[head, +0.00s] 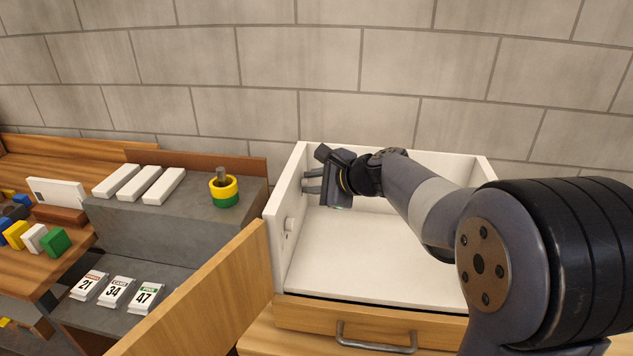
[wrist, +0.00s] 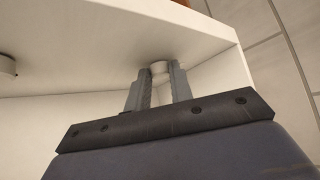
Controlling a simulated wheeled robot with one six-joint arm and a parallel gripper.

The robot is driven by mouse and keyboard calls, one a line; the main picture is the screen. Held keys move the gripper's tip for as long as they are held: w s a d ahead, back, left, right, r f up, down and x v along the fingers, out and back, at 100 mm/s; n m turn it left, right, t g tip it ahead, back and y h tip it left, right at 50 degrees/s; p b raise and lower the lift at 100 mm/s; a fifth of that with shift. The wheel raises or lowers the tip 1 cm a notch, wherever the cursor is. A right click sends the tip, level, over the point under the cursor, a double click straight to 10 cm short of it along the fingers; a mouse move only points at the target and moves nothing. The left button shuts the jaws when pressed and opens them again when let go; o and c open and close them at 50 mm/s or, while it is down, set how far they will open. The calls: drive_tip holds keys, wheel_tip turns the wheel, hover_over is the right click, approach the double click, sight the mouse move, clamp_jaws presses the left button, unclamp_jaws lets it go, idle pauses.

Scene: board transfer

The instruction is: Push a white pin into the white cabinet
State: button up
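The white cabinet (head: 462,167) is an open-topped white box with a bare white floor. My gripper (head: 312,181) is inside it at the left wall, towards the back, pointing left at the wall. In the wrist view my gripper (wrist: 160,73) has a finger on each side of a round white pin (wrist: 159,67) that stands out from the wall. The fingers appear closed on the pin; how deep it sits is hidden. A second white pin (head: 289,224) sticks out of the same wall nearer the front, and its head also shows in the wrist view (wrist: 6,66).
A wooden door (head: 205,297) stands open at the cabinet's front left. A wooden drawer front with a metal handle (head: 376,345) is below. Left is a grey stepped block (head: 150,225) with white bars, a yellow-green ring and number cards. A brick wall is behind.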

drive_tip(key=o, duration=0.6)
drive_tip(key=shift+c, duration=0.2)
drive_tip(key=b+v, duration=0.1)
drive_tip(key=v, duration=0.9)
drive_tip(key=shift+s+d+r, duration=0.15)
drive_tip(key=shift+s+d, duration=0.05)
drive_tip(key=shift+s, duration=0.05)
drive_tip(key=p+x, duration=0.1)
drive_tip(key=x, duration=1)
drive_tip(key=shift+s+d+r, duration=0.1)
drive_tip(key=shift+d, duration=0.3)
drive_tip(key=shift+a, duration=0.1)
